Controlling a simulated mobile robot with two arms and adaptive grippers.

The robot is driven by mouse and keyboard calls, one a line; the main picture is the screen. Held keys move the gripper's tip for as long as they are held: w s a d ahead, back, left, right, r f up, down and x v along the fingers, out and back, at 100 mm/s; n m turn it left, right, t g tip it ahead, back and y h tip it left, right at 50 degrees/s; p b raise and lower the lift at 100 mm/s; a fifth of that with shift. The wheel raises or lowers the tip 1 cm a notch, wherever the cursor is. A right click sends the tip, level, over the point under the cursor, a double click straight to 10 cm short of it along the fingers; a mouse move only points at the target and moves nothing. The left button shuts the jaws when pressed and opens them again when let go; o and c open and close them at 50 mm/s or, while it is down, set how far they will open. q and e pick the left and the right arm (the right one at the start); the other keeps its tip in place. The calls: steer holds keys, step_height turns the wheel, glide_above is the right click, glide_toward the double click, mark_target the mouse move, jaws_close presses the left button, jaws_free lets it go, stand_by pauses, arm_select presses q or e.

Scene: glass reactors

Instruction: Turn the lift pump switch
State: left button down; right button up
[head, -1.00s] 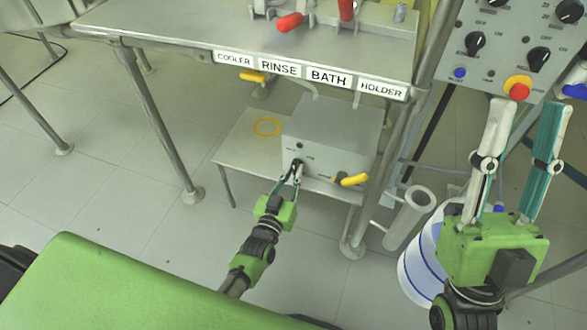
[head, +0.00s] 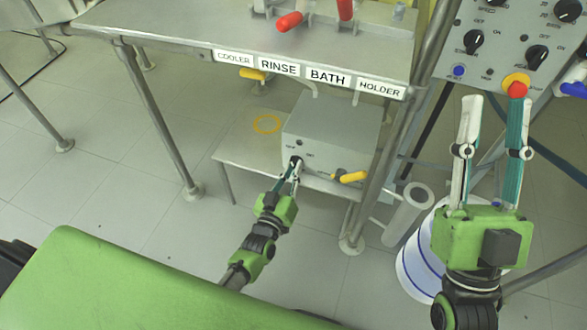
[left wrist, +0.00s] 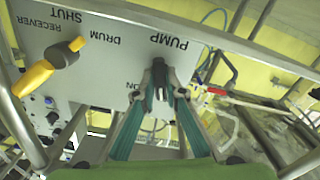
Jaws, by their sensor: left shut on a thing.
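The grey pump box (head: 335,130) sits on a low shelf under the steel table. In the left wrist view its panel (left wrist: 105,55) carries the words PUMP, DRUM, RECEIVER and SHUT. The black pump switch (left wrist: 158,78) stands under the word PUMP, with ON lettering partly hidden by a finger. My left gripper (head: 296,166) is shut on the switch, one teal-padded finger on each side of it. The fingertips hide part of the knob in the head view. My right gripper (head: 494,108) is open and empty, raised at the right in front of the control panel.
A yellow valve handle (head: 350,177) sticks out beside the switch on the box front. A table leg (head: 360,205) and a grey cylinder (head: 408,213) stand to the right. The control panel (head: 500,50) has knobs and a red stop button (head: 517,90). A white drum (head: 420,265) stands below.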

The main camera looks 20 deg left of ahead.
arm_select(q)
steer(key=c, duration=2.1)
jaws_free()
steer(key=shift+w+r, duration=0.25)
steer(key=shift+r, duration=0.1)
steer(key=s, duration=1.2)
steer(key=shift+s+a+f, duration=0.15)
steer(key=shift+f, duration=0.05)
steer(key=shift+f, duration=0.1)
